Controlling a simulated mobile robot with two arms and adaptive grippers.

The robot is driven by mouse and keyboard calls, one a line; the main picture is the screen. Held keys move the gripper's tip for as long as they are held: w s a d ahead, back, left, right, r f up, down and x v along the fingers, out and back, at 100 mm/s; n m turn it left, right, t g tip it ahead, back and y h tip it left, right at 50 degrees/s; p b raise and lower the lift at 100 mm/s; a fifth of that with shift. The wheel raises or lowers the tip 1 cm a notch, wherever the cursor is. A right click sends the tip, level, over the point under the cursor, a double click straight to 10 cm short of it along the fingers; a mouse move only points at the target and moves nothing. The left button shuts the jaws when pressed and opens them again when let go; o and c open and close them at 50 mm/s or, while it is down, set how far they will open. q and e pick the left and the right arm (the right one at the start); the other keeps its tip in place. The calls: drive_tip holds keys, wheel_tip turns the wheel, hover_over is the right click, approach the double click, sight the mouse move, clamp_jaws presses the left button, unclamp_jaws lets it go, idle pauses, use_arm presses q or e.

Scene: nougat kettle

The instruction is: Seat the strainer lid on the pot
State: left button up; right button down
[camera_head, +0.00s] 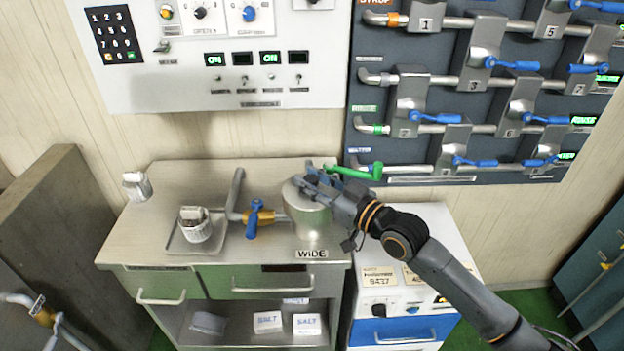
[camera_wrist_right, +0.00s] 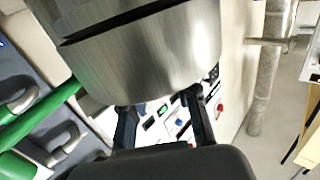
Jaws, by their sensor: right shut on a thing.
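The metal pot (camera_head: 308,222) stands at the right end of the steel counter, behind the WIDE label. The round steel lid (camera_head: 291,190) is at its top, partly covered by my right gripper (camera_head: 318,183). In the right wrist view, the lid's curved wall (camera_wrist_right: 150,65) fills the upper middle, and a dark gap separates it from the metal (camera_wrist_right: 85,12) above it. I cannot tell whether lid and pot touch. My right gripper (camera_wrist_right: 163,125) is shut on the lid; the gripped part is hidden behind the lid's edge. My left gripper is out of view.
A green handle (camera_head: 355,171) sticks out just behind my right gripper. A pipe with a blue valve (camera_head: 255,215) lies left of the pot. A jar (camera_head: 195,226) on a tray and a small canister (camera_head: 137,186) stand farther left. Wall pipes (camera_head: 450,120) are behind.

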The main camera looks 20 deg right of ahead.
drive_tip(key=shift+f, duration=0.6)
idle(1.0)
drive_tip(key=c, duration=0.9)
unclamp_jaws()
drive_tip(key=shift+c, duration=0.2)
drive_tip(key=shift+o, duration=0.2)
drive_tip(key=o, duration=0.5)
drive_tip(key=shift+c, duration=0.2)
drive_tip(key=shift+r, duration=0.1)
drive_tip(key=shift+r+p, duration=3.75)
drive_tip(key=shift+r, duration=0.2)
